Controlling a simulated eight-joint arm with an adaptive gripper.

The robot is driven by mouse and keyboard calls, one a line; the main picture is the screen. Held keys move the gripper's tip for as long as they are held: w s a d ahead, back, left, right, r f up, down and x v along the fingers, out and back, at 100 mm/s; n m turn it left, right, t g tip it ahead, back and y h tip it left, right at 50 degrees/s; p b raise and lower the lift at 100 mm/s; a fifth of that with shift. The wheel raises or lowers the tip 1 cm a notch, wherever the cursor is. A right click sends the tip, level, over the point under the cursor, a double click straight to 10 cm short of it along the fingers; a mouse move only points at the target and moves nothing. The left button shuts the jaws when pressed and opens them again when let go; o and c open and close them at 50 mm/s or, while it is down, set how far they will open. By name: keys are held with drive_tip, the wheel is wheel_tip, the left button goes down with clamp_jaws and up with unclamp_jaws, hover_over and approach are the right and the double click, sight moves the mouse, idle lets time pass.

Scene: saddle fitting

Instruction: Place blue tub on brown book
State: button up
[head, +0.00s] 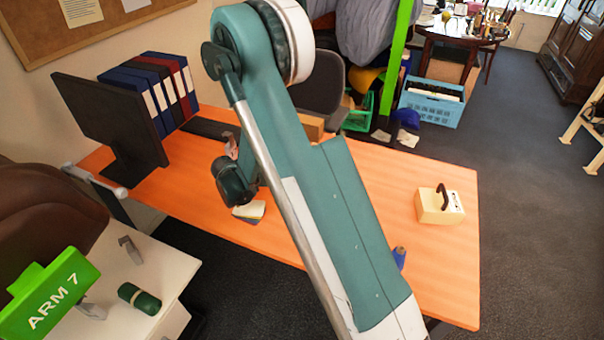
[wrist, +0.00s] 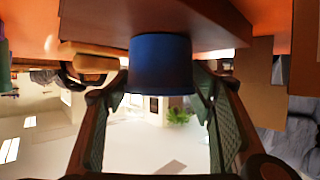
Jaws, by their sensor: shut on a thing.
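The blue tub (wrist: 160,66) is between the two fingers of my gripper (wrist: 160,84) in the wrist view, which looks upside down. My gripper is shut on the tub, one finger on each side. A flat brown slab, which looks like the brown book (wrist: 95,22), lies against the orange table at the top of the wrist view. The tub's edge meets the slab in the picture; I cannot tell whether they touch or a small gap is left. In the head view my arm hides the tub and the brown book.
The orange table (head: 440,275) carries a monitor (head: 110,125), several binders (head: 160,90), a cardboard box (head: 312,126), a small pale book (head: 249,211), a cream box with a black handle (head: 439,205) and a small blue object (head: 399,257). The table's right part has free room.

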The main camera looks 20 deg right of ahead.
drive_tip(key=shift+f, duration=0.1)
drive_tip(key=o, duration=1.1)
drive_tip(key=shift+c, duration=0.2)
drive_tip(key=shift+r, duration=0.2)
drive_tip(key=p+v, duration=0.2)
drive_tip(key=v, duration=1)
